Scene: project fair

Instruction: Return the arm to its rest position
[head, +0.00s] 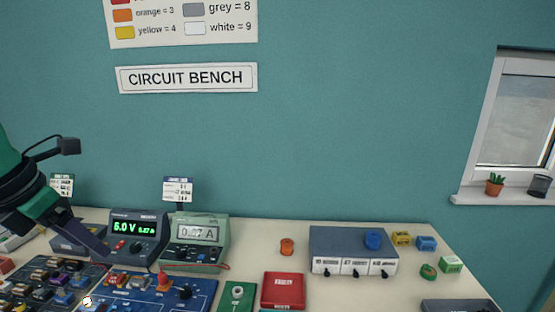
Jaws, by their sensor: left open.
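My left arm comes in from the left edge, dark with green parts. A small black box on a cable sticks up from my left wrist. My right gripper is not in view.
Small coloured blocks lie at right. The space above the bench's middle and right is clear.

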